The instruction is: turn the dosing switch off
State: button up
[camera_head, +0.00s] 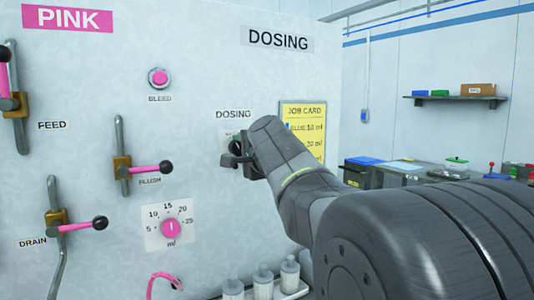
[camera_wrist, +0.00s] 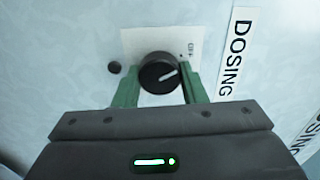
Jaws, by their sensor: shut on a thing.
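The dosing switch is a round black knob (camera_wrist: 158,76) with a white pointer line, on a white plate (camera_wrist: 135,42) on the panel. In the wrist view its pointer aims right and slightly up; a small label that seems to read OFF (camera_wrist: 190,48) lies above and right of the knob. My gripper (camera_wrist: 161,84) has its green fingers on both sides of the knob, closed on it. In the head view my gripper (camera_head: 234,156) is at the panel under the DOSING label (camera_head: 234,114) and hides most of the switch.
Flush lever (camera_head: 150,168), drain lever (camera_head: 82,226), dial (camera_head: 170,228) and pink bleed button (camera_head: 158,78) are on the panel left of my gripper. A yellow job card (camera_head: 303,120) hangs just right. Bottles (camera_head: 263,284) stand below.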

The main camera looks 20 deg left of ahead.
dwell(0.4)
jog(key=o, duration=1)
jog(key=b+v, duration=0.2)
jog(key=v, duration=1.1)
jog(key=shift+s+d, duration=0.25)
jog(key=shift+s, duration=0.05)
jog(key=p+x, duration=0.2)
jog(key=x, duration=1.1)
jog(key=shift+w+a, duration=0.25)
jog(key=shift+w, duration=0.1)
jog(key=shift+s+d, duration=0.1)
